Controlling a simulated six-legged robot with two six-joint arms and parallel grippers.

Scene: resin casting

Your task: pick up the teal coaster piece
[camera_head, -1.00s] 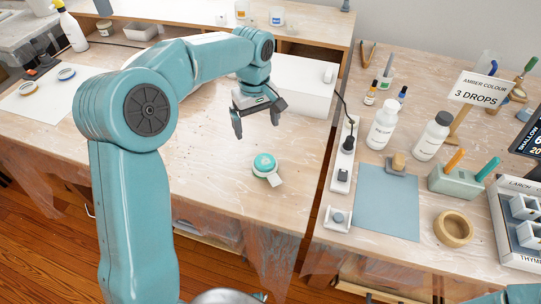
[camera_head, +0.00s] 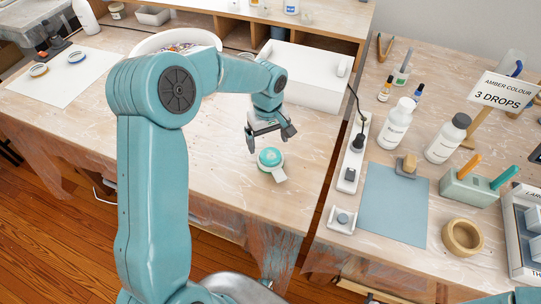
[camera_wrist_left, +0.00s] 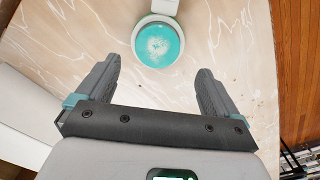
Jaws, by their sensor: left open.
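The teal coaster piece (camera_head: 269,157) is a round, pale-flecked disc in a white round holder with a tab, lying on the wooden bench. It also shows in the left wrist view (camera_wrist_left: 158,45), at top centre, beyond the fingertips. My left gripper (camera_head: 270,142) is open and empty, just above and behind the coaster in the head view. In the left wrist view its two fingers (camera_wrist_left: 155,75) stand wide apart, with the coaster ahead of the gap between them. My right gripper is not in view.
A white box (camera_head: 304,75) stands behind the gripper. The second bench holds white bottles (camera_head: 397,122), a blue mat (camera_head: 393,203) and a tape roll (camera_head: 462,237). Bare wood surrounds the coaster.

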